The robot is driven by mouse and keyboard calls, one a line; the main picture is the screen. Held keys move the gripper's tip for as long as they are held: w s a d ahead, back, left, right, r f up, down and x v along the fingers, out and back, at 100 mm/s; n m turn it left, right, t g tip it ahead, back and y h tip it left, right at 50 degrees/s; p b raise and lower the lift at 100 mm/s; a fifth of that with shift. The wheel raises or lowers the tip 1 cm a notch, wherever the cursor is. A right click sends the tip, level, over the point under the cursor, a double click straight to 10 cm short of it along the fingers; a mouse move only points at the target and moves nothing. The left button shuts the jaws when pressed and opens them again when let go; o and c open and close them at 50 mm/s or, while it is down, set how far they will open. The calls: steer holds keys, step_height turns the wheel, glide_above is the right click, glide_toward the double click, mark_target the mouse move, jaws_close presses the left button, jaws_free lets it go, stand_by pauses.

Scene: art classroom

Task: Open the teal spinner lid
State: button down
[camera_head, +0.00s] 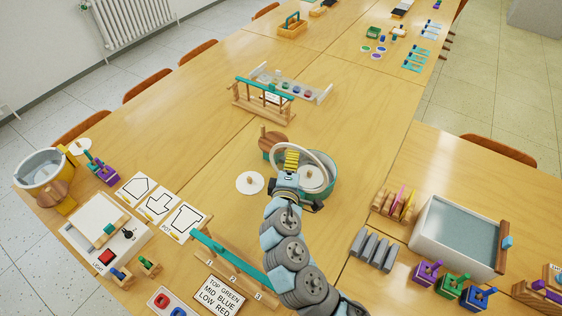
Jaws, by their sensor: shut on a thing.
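The teal spinner (332,176) is a round teal tub near the middle of the table, partly hidden by my arm. Its lid (317,157) shows as a pale ring, which looks tilted above the tub. A white part with a small knob shows inside the ring. My gripper (291,163) is at the left side of the lid, shut on it. The fingertips and their exact contact are hard to make out. A brown wooden part (272,139) stands at the spinner's back left.
A white disc with a knob (250,183) lies left of the spinner. A teal-topped wooden rack (262,98) stands behind it, and another (228,258) in front. A yellow spinner (40,172) is far left. A white basin (455,240) is right. Table right of the spinner is clear.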

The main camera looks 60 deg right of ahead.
steer(key=shift+a+f, duration=0.1)
steer(key=shift+a, duration=0.15)
steer(key=c, duration=1.1)
jaws_free()
steer(key=shift+a, duration=0.1)
steer(key=v, duration=0.7)
steer(key=shift+s+a, duration=0.1)
steer(key=shift+a, duration=0.05)
